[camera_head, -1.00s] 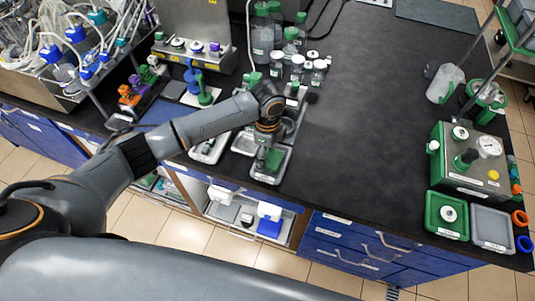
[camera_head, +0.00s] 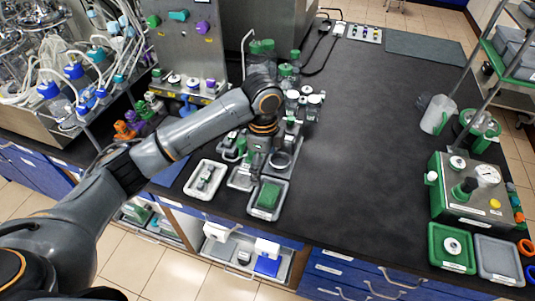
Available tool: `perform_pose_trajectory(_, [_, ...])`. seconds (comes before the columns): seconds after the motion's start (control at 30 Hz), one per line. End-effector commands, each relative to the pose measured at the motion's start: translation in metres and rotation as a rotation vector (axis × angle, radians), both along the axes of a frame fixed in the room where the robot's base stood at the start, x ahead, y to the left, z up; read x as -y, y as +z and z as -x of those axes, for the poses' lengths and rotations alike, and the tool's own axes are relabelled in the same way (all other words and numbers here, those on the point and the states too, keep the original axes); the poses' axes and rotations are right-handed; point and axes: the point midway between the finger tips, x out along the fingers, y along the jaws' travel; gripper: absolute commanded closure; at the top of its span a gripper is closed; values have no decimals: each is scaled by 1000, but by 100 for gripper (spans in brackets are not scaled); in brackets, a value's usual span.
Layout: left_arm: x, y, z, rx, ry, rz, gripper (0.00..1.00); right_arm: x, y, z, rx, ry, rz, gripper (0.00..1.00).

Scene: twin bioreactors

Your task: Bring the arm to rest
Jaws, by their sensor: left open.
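My left arm reaches in from the left over the black bench. Its left gripper (camera_head: 256,164) points down over the cluster of small trays near the bench's front edge, and is open. A grey tray with a green insert (camera_head: 269,195) lies just in front of the gripper and shows clear of it. The fingertips are small and dark against the trays, and I see nothing held between them. The arm hides part of the items behind it. My right gripper is not in view.
A white tray with small parts (camera_head: 206,179) lies left of the gripper. Several green-capped bottles (camera_head: 294,58) and jars (camera_head: 305,105) stand behind it. The bench's middle is clear. A green-sided device (camera_head: 468,190) stands at the right.

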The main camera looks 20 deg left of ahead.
Motion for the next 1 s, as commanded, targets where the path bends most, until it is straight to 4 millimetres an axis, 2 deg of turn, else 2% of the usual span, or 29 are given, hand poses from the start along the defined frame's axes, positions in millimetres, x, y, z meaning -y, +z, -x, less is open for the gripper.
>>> perform_pose_trajectory(0.23, [2,-3,2,0,2,4,8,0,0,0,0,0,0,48])
perform_pose_trajectory(0.37, [16,-19,16,5,28,38,8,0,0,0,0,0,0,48])
perform_pose_trajectory(0.53, [47,-53,54,33,149,144,8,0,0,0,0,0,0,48])
perform_pose_trajectory(0.7, [65,-75,93,63,354,253,8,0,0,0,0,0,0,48])
perform_pose_trajectory(0.87, [61,-89,128,87,598,329,8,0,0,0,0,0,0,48])
perform_pose_trajectory(1.0, [42,-97,159,111,839,355,8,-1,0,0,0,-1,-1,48])
